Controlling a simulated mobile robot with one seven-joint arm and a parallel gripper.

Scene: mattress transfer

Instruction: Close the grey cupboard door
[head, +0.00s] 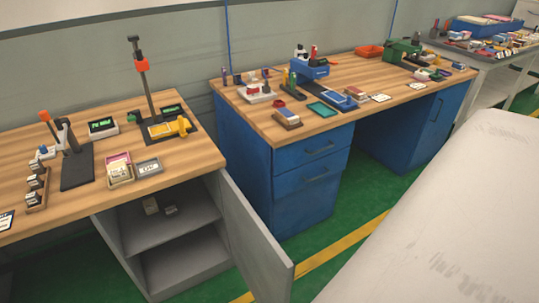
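The grey cupboard (117,246) stands under the wooden bench at the left. Its grey door (256,243) is wide open, swung out on the cupboard's right side towards the blue drawer cabinet. The open front shows a shelf (167,230) with a few small items on it. My gripper is not in view, and nothing is seen touching the door.
A blue drawer cabinet (300,190) under a second wooden bench (262,112) stands right of the door. A large pale, smooth surface (450,215) fills the lower right. Green floor with a yellow line (340,245) lies between it and the door.

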